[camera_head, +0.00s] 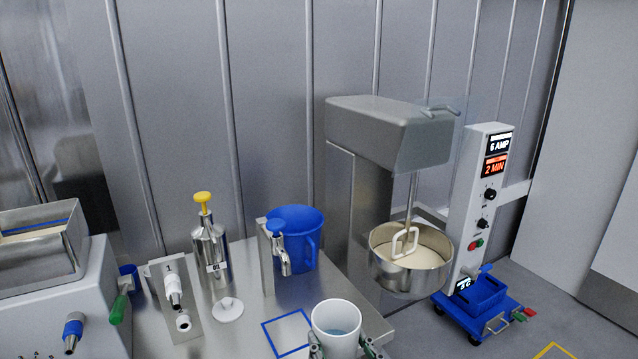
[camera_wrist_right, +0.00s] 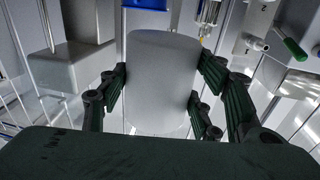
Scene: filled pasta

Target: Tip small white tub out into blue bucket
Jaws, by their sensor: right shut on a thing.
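The small white tub (camera_head: 336,318) is upright at the bottom of the head view, above or at the table's front edge. Something pale blue shows inside it; I cannot tell what. My right gripper (camera_head: 341,346) is shut around the tub, with dark green fingers on both sides. In the right wrist view the tub (camera_wrist_right: 160,85) fills the middle between the fingers. The blue bucket (camera_head: 303,243), with a side handle, stands behind a metal tap stand on the table, beyond the tub and to its left. My left gripper is not in view.
A metal tap (camera_head: 285,262) stands in front of the bucket. A mixer (camera_head: 385,125) with a steel bowl (camera_head: 385,272) is to the right. An oil dispenser (camera_head: 212,255) is to the left. A blue-outlined square (camera_head: 271,340) marks bare table left of the tub.

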